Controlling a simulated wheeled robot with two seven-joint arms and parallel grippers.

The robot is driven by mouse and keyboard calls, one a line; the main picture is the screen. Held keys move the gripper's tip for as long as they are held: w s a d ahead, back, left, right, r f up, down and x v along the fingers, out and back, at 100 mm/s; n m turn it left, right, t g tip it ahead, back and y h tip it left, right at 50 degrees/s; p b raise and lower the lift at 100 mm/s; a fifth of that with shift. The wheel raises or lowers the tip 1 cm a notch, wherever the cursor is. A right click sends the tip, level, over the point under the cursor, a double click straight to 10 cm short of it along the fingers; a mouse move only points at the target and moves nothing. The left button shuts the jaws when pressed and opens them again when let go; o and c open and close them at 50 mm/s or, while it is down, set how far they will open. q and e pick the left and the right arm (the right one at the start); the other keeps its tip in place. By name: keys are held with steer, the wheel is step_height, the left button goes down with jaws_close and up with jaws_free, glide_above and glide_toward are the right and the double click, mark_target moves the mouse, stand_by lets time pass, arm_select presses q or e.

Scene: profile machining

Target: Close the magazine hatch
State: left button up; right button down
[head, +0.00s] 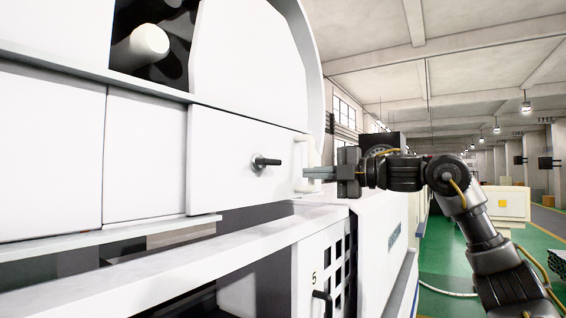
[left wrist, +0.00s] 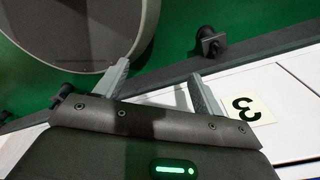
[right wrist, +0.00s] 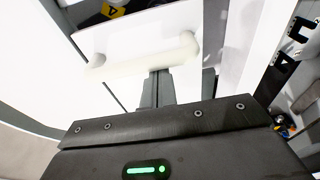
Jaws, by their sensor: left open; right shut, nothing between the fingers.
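A white panel (head: 232,158) with a black knob (head: 265,162) sits on the front of the white machine; I take it for the magazine hatch. A pale bar handle (head: 300,158) stands at its right end. My right gripper (head: 308,173) is shut and empty, its tips pointing left at the handle. In the right wrist view the shut fingers (right wrist: 158,75) reach the underside of the bar handle (right wrist: 140,60); I cannot tell if they touch. My left gripper (left wrist: 160,78) is open and empty, seen only in the left wrist view.
A dark opening with a white round part (head: 148,41) lies above the panel. A cabinet marked 5 (head: 314,279) stands below. In the left wrist view are a label 3 (left wrist: 243,109), a black knob (left wrist: 210,42) and a round grey object (left wrist: 70,30).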

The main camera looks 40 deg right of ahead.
steer(key=shift+w+f, duration=0.2)
steer(key=shift+w, duration=0.05)
arm_select(q)
steer(key=f+b, duration=0.1)
steer(key=w+f+b, duration=0.1)
steer(key=b, duration=0.1)
steer(key=shift+w+f, duration=0.2)
steer(key=shift+w, duration=0.1)
arm_select(e)
steer(key=v, duration=1)
steer(key=shift+a, duration=0.25)
arm_select(q)
steer(key=shift+d, duration=0.1)
arm_select(e)
steer(key=shift+s+d+r, duration=0.1)
steer(key=shift+s, duration=0.05)
arm_select(q)
steer(key=shift+s, duration=0.1)
